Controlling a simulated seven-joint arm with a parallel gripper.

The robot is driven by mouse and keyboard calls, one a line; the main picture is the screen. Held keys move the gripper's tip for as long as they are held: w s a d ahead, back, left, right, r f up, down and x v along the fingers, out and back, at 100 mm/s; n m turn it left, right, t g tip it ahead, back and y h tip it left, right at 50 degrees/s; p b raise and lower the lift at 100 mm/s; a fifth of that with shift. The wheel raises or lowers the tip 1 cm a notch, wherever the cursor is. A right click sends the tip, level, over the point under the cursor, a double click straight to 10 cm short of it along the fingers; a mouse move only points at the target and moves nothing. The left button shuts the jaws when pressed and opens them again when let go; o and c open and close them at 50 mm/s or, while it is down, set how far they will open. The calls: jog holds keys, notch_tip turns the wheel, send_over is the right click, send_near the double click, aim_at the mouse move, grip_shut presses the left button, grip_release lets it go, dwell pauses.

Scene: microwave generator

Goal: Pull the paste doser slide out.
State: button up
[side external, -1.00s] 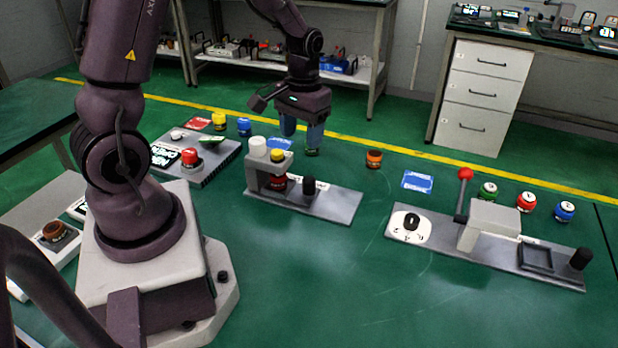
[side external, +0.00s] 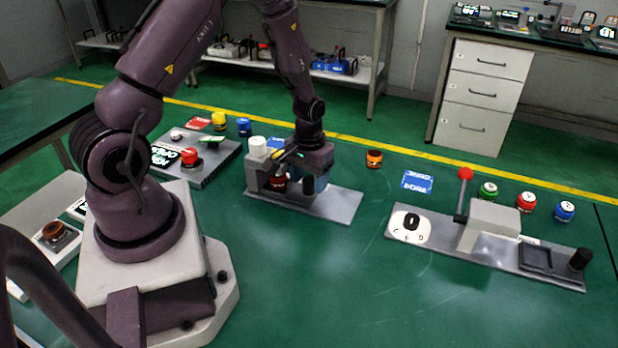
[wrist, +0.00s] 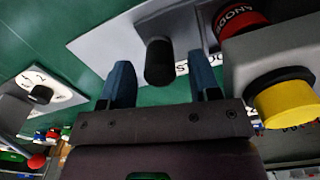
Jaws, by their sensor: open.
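The paste doser (side external: 252,178) is a grey stand on a flat plate, with a white cap (side external: 257,146) on top. A black upright knob (side external: 308,186) stands on the plate to the right of the stand. A red and black jar marked "ANODE" (wrist: 238,18) sits under the stand. A yellow-capped button (wrist: 284,102) shows close by in the wrist view. My gripper (wrist: 160,62) is open, with its two blue fingers on either side of the black knob (wrist: 160,64). Gaps show on both sides of the knob, so it is not gripped.
An orange jar (side external: 374,159) and a blue card (side external: 418,182) lie right of the doser. A second device with a red-balled lever (side external: 465,174) stands further right. A panel with a red button (side external: 190,157) is at left. The front table area is clear.

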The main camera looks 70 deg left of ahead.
jog(key=shift+f, duration=0.1)
grip_shut()
jog(key=w+d, duration=0.6)
jog(key=w, duration=0.1)
jog(key=shift+d, duration=0.4)
jog(key=shift+c, duration=1)
grip_release()
jog(key=shift+o, duration=1)
jog(key=shift+s, duration=0.1)
notch_tip(320, 180, up, 13)
jog(key=shift+s, duration=0.1)
